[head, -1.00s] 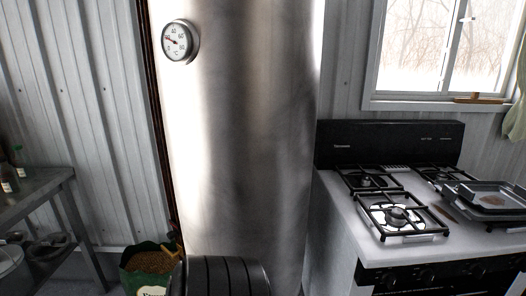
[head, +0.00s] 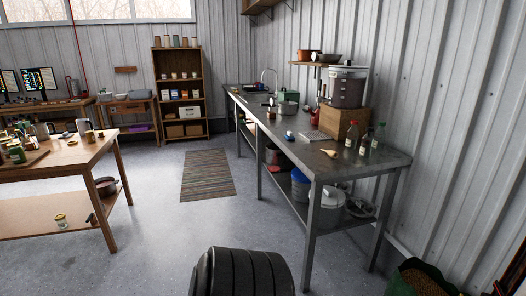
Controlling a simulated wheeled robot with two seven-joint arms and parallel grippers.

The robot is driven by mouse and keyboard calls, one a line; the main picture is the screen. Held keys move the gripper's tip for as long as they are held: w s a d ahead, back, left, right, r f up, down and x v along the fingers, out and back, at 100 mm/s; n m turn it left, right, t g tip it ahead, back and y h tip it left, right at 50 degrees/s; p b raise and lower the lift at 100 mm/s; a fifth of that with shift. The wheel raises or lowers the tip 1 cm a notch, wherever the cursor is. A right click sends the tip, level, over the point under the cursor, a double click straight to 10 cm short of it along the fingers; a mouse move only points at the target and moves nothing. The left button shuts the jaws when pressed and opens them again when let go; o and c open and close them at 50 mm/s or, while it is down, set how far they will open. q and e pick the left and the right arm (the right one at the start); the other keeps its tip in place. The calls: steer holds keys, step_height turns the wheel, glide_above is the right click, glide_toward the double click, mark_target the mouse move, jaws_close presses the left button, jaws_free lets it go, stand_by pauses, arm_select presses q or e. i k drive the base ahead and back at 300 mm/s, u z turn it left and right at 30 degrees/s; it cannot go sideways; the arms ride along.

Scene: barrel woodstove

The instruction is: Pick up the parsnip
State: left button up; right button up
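A small pale tan, tapered object (head: 329,153) lies on the near part of the long metal table in the head view. It may be the parsnip, but it is too small to tell for sure. Neither of my grippers is in view.
A wooden table (head: 75,158) stands at left, a shelf (head: 181,138) at the back. The floor around the striped rug (head: 207,175) is clear.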

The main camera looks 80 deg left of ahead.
mark_target(334, 155)
steer(key=u, duration=2.3)
steer(key=i, duration=1.35)
steer(key=z, duration=0.35)
